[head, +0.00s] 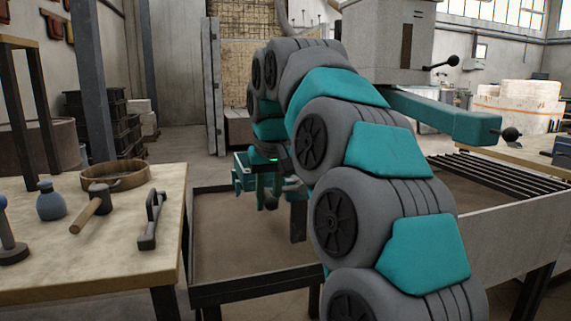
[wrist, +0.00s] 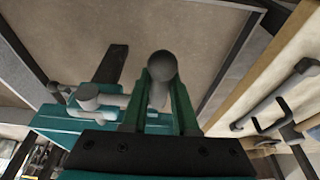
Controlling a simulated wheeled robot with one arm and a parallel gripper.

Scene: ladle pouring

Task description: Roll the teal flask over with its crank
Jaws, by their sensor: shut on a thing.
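My gripper (wrist: 162,88) has two green fingers closed on a grey crank handle (wrist: 162,66), whose round end shows between the fingertips. In the wrist view, teal bodywork that seems to be the flask (wrist: 58,122) lies behind the fingers, with a grey bent rod (wrist: 95,98) at its left side. In the head view, my grey and teal arm reaches forward over the sand bed. My gripper (head: 268,182) is small there, beside teal parts, and I cannot clearly separate it from the flask. The flask's far side and tilt are hidden.
A wooden bench (head: 110,265) at the left holds a mallet (head: 93,210), a grey flask-shaped vessel (head: 51,201), a round sieve (head: 115,178) and a dark handled tool (head: 152,218). A teal beam (head: 440,115) with a black knob extends at the right. The sand bed (head: 225,240) has open space.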

